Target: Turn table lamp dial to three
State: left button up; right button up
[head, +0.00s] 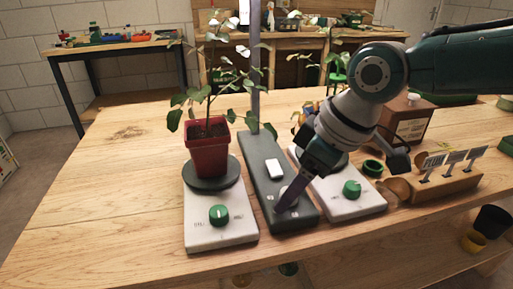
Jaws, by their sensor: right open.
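The table lamp's dark grey base (258,170) lies lengthwise in the middle of the table, with its grey post (255,70) rising from the far end. The lamp dial (285,192), pale and round, is near the front end, mostly hidden behind my right gripper (284,205). The gripper reaches down from the upper right with its fingers at the dial. It is open. I cannot tell whether the fingers touch the dial or what number it points to. My left gripper is not in view.
A white scale-like unit with a green knob (219,214) stands left, bearing a red potted plant (207,146). A similar white unit with a green knob (351,188) stands close right, partly under my arm. A wooden label block (445,185) is farther right. The left tabletop is clear.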

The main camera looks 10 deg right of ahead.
grip_shut()
dwell(0.4)
